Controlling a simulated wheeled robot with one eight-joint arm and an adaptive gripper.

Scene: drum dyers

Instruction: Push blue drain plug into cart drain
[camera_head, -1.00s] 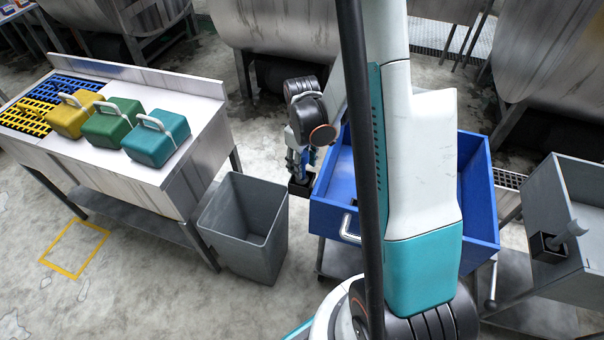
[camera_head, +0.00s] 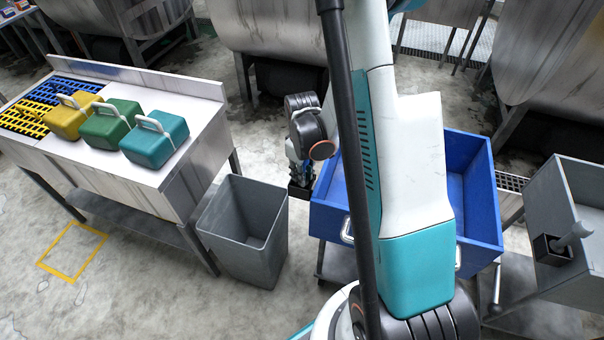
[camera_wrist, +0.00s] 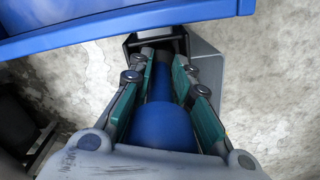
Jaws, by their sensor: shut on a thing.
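The blue drain plug (camera_wrist: 163,127) has a round blue knob near the wrist camera and a narrower blue shaft running away from it. My gripper (camera_wrist: 168,62) is shut on the shaft between its green-padded fingers. The shaft's far end meets a dark square drain box (camera_wrist: 131,42) beside the blue cart (camera_wrist: 120,20); how deep it sits is hidden. In the head view my gripper (camera_head: 301,172) points down at the dark box (camera_head: 299,192) on the cart's left side. The blue cart (camera_head: 480,229) is partly hidden by my arm.
A grey bin (camera_head: 240,240) stands left of the cart. A steel table (camera_head: 190,150) holds yellow, green and teal cases. A grey cart (camera_head: 575,190) at right has a dark box with a grey plug (camera_head: 572,237). Large steel drums (camera_head: 270,25) stand behind.

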